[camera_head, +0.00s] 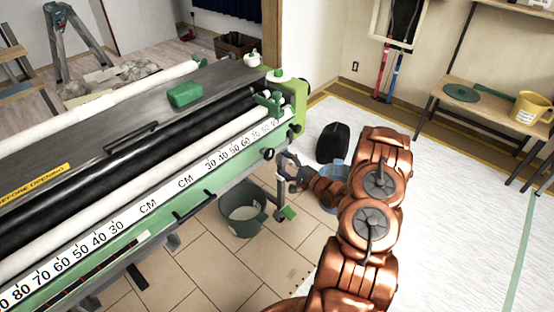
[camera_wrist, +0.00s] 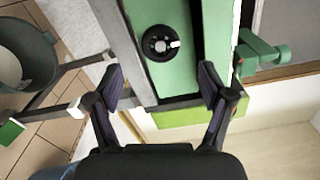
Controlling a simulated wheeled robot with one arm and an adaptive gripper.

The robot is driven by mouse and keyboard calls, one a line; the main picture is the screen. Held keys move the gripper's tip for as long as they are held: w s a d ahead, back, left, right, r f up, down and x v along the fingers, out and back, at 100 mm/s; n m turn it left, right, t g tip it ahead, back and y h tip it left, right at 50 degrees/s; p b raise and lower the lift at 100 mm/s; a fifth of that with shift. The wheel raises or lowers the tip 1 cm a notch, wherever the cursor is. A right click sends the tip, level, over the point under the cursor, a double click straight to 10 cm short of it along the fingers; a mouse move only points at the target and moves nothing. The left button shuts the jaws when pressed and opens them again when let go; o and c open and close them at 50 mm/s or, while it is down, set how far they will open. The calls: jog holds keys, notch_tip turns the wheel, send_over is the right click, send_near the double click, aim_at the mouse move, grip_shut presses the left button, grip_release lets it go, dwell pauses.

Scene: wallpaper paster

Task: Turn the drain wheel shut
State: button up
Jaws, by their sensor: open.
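A round black wheel (camera_wrist: 160,43) with a small white grip sits on the green end panel in the wrist view. It looks like the drain wheel. My gripper (camera_wrist: 160,88) is open and empty, with its two dark fingers spread below the wheel and to either side of it. The wheel is apart from both fingers. In the head view, my gripper (camera_head: 284,168) is small beside the end of the green pasting machine (camera_head: 298,92). I cannot tell there which dark knob is the wheel.
A grey-green bucket (camera_head: 243,222) stands on the tiled floor under the machine; the wrist view also shows it (camera_wrist: 22,95). A metal leg (camera_head: 281,190) stands beside it. A black canister (camera_head: 333,143) and a blue bucket (camera_head: 337,170) are near my arm.

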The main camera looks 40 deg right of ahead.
jog(key=shift+v, duration=2.2)
jog(key=w+d+r+n+g+h+p, duration=0.1)
jog(key=w+r+n+g+h, duration=0.3)
jog(key=w+r+n+g, duration=0.2)
jog(key=s+a+r+n+g+h, duration=0.2)
jog(key=s+a+r, duration=0.1)
jog(key=r, duration=0.2)
jog(key=s+a+r+n+g+h, duration=0.1)
jog(key=s+a+r+n+g, duration=0.15)
jog(key=r, duration=0.35)
jog(key=s+a+r+n+g+y, duration=0.1)
jog(key=s+a+r+n+g, duration=0.1)
jog(key=s+a, duration=0.6)
jog(key=s+a+r+n+g+y+p, duration=0.1)
jog(key=s+a+r+n+g, duration=0.2)
jog(key=s+a, duration=0.6)
jog(key=s+a+r+n+g+y+p, duration=0.1)
jog(key=s+a+r+g, duration=0.3)
jog(key=s+a, duration=0.5)
jog(key=s+r+n, duration=0.1)
jog(key=s+r, duration=0.1)
jog(key=s, duration=0.8)
jog(key=shift+s+a+r, duration=0.15)
jog(key=shift+s+a, duration=0.05)
jog(key=shift+a, duration=0.05)
